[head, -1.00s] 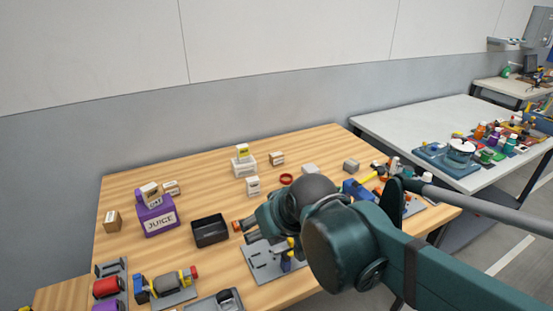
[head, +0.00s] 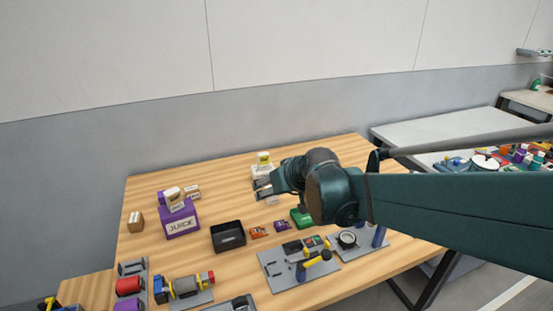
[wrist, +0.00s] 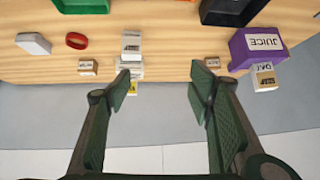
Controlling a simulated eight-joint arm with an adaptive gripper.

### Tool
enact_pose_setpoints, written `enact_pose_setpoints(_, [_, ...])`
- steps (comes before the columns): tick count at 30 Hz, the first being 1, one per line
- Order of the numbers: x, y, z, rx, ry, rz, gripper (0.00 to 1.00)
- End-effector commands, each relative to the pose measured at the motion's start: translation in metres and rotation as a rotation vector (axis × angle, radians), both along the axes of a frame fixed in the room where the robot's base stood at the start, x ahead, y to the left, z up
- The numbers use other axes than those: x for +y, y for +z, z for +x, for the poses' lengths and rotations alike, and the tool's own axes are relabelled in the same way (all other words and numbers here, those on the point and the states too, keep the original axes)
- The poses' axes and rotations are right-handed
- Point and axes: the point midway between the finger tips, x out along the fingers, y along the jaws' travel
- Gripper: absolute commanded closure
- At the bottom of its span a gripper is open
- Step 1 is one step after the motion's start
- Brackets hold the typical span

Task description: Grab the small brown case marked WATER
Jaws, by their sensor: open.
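Several small brown cases stand on the wooden table; I cannot read WATER on any. One brown case (head: 136,221) stands left of the purple JUICE box (head: 181,222). Another small case (head: 192,191) is just behind the JUICE box and also shows in the wrist view (wrist: 212,62). A third small brown case (wrist: 88,67) is left of the white stack in the wrist view; my arm hides it in the head view. My gripper (wrist: 163,75) is open and empty. In the head view my gripper (head: 263,188) is by the white stack.
A white stack with a yellow-marked top (head: 263,165) and a white carton (wrist: 131,45) are close to my gripper. A black bin (head: 228,236) is in mid-table. A light carton (head: 173,197) sits on the JUICE box. Tool plates (head: 300,265) line the front.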

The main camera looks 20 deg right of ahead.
Motion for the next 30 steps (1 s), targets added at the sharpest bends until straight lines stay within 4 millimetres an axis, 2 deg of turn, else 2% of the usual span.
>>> enact_pose_setpoints(3, [-0.009,0.001,0.022,-0.019,0.002,0.004,0.48])
enact_pose_setpoints(14, [-0.038,-0.006,0.081,-0.08,0.007,0.011,0.48])
enact_pose_setpoints(30, [-0.093,-0.031,0.159,-0.176,-0.001,0.008,0.48])
